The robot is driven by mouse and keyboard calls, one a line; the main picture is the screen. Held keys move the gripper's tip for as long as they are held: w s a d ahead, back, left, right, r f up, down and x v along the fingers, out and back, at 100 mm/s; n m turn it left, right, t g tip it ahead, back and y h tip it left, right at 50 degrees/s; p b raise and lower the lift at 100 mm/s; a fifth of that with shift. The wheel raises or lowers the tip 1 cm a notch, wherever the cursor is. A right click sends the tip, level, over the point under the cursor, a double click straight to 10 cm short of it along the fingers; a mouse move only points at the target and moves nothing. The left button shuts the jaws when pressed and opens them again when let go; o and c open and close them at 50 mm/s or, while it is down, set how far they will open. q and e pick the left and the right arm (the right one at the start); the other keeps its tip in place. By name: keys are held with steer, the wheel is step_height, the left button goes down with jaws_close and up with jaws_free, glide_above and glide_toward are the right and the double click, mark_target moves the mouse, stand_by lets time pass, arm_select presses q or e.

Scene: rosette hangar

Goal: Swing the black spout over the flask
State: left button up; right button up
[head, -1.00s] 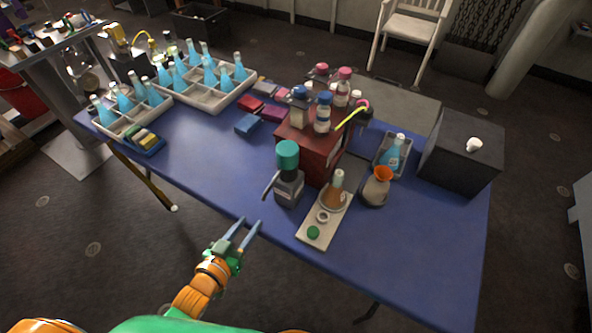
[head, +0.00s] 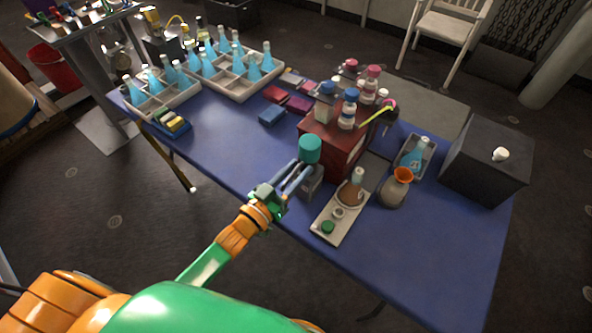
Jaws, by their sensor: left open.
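The dispenser has a teal cap (head: 310,149) and a dark grey body (head: 313,183), and stands near the table's front edge. Its black spout is hidden behind my left gripper or too dark to make out. My left gripper (head: 299,171) is open, its two fingers reaching up to the dispenser just below the cap. I cannot tell whether they touch it. A flask with brown contents (head: 350,194) stands upright on a pale board (head: 330,236), right of the dispenser. My right gripper is out of view.
A red box (head: 338,147) carrying several bottles stands behind the dispenser. A round grey vessel with an orange rim (head: 394,190) and a grey tray with a blue flask (head: 412,158) are to the right. Crates of blue flasks (head: 180,97) fill the left. The blue table's (head: 410,250) front right is clear.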

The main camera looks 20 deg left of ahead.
arm_select(q)
jaws_close()
stand_by(1.3)
